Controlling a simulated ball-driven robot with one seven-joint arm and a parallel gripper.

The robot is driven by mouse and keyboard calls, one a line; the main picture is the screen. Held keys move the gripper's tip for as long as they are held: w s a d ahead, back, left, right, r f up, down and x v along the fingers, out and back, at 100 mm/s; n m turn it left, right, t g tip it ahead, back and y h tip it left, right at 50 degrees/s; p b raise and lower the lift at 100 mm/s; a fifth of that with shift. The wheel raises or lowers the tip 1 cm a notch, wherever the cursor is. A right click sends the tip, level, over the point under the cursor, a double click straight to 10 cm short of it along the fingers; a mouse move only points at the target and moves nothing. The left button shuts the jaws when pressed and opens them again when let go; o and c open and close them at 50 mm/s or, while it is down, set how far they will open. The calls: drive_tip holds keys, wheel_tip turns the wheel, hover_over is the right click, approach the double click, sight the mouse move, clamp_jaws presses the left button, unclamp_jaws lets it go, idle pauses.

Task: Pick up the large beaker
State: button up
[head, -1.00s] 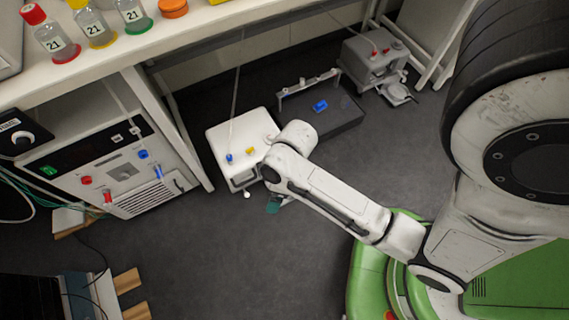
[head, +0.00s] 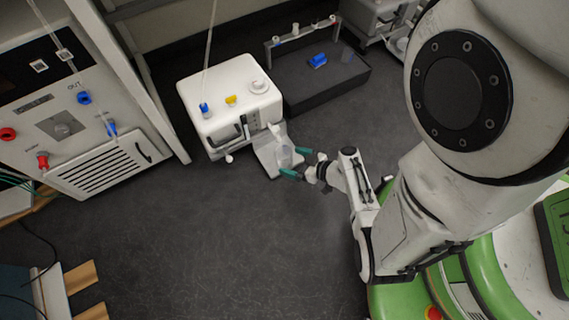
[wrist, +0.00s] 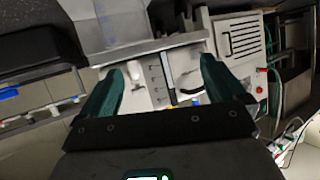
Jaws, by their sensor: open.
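A clear beaker (head: 284,157) stands on the low platform at the front of a white bench device (head: 232,105) on the floor. My gripper (head: 299,163) has green fingers and is open. In the head view its fingertips are right beside the beaker's right side, and I cannot tell whether they touch it. In the wrist view the two green fingers of my gripper (wrist: 160,85) are spread wide apart, with the white device front showing between them. The beaker's outline is hard to make out in that view.
A black box with a blue part (head: 318,61) stands behind, to the right of the device. A control cabinet (head: 75,120) with red and blue connectors is at the left. The dark floor in front is clear. Brown pieces (head: 82,278) lie at the lower left.

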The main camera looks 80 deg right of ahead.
sight(291, 157)
drive_tip(key=s+f, duration=0.1)
drive_tip(key=d+f+m+h+b, duration=0.1)
drive_tip(key=s+d+f+g+h, duration=0.1)
drive_tip(key=f, duration=0.1)
drive_tip(key=shift+s+d+b, duration=0.15)
drive_tip(key=shift+s+b, duration=0.15)
drive_tip(key=b+x, duration=0.1)
drive_tip(key=x, duration=0.4)
drive_tip(key=shift+r, duration=0.1)
drive_tip(key=shift+w+r+b+x, duration=0.15)
drive_tip(key=shift+b+x, duration=0.3)
drive_tip(key=shift+x, duration=0.95)
drive_tip(key=shift+w+r+b+x, duration=0.15)
drive_tip(key=shift+b+x, duration=0.3)
drive_tip(key=shift+x, duration=0.95)
drive_tip(key=c, duration=1.1)
drive_tip(key=shift+c, duration=0.2)
